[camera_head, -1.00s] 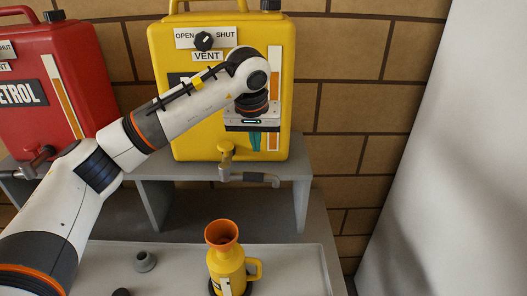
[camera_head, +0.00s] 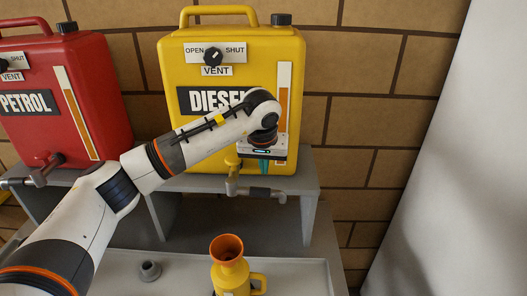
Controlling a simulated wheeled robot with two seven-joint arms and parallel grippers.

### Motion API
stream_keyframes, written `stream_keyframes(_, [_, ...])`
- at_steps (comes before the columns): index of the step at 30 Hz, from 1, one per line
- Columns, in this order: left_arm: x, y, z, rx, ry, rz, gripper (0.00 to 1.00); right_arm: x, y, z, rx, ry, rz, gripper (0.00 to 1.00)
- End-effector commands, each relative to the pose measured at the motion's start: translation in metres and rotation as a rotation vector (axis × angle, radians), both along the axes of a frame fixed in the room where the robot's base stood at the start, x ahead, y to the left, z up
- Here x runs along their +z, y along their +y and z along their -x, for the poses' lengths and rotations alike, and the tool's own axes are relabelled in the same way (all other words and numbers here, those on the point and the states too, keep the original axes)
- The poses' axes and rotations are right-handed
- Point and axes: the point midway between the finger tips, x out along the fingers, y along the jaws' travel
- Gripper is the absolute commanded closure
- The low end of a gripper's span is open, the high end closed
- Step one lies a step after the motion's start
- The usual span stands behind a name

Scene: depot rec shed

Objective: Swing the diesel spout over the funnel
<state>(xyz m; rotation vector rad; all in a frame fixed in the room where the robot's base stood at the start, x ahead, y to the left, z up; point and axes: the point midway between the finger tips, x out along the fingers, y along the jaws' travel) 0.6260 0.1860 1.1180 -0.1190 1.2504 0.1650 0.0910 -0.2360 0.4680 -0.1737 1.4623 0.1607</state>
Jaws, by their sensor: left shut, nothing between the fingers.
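The yellow diesel can (camera_head: 180,140) stands on a grey shelf. Its tap (camera_head: 231,172) is low on the front, and the grey diesel spout (camera_head: 262,192) points right from it. The orange funnel (camera_head: 227,249) sits in the mouth of a yellow jug (camera_head: 230,277) below, left of the spout's outlet end. My left gripper (camera_head: 264,168) is shut and empty, fingers pointing down just above the spout, in front of the can. I cannot tell whether the fingertips touch the spout. My right gripper is not in view.
A red petrol can (camera_head: 100,95) with its own tap and spout (camera_head: 35,175) stands left. The grey shelf (camera_head: 305,185) holds both cans. A small grey cap (camera_head: 150,270) lies on the tray (camera_head: 300,275) left of the jug. A pale panel (camera_head: 440,170) borders the right.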

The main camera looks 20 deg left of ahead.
Motion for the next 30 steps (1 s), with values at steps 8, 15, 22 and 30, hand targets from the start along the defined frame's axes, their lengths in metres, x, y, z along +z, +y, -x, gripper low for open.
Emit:
stream_keyframes(8, [-0.026, -0.001, 0.007, -0.004, 0.0, 0.0, 1.0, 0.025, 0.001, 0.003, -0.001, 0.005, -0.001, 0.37])
stream_keyframes(15, [-0.025, -0.005, 0.026, -0.001, 0.0, 0.001, 1.0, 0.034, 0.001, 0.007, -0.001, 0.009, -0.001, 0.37])
stream_keyframes(22, [-0.026, -0.006, 0.029, 0.0, 0.0, 0.0, 1.0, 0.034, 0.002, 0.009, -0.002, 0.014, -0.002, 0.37])
stream_keyframes(30, [-0.026, -0.006, 0.029, -0.006, -0.001, 0.0, 1.0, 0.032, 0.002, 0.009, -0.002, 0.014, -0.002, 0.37])
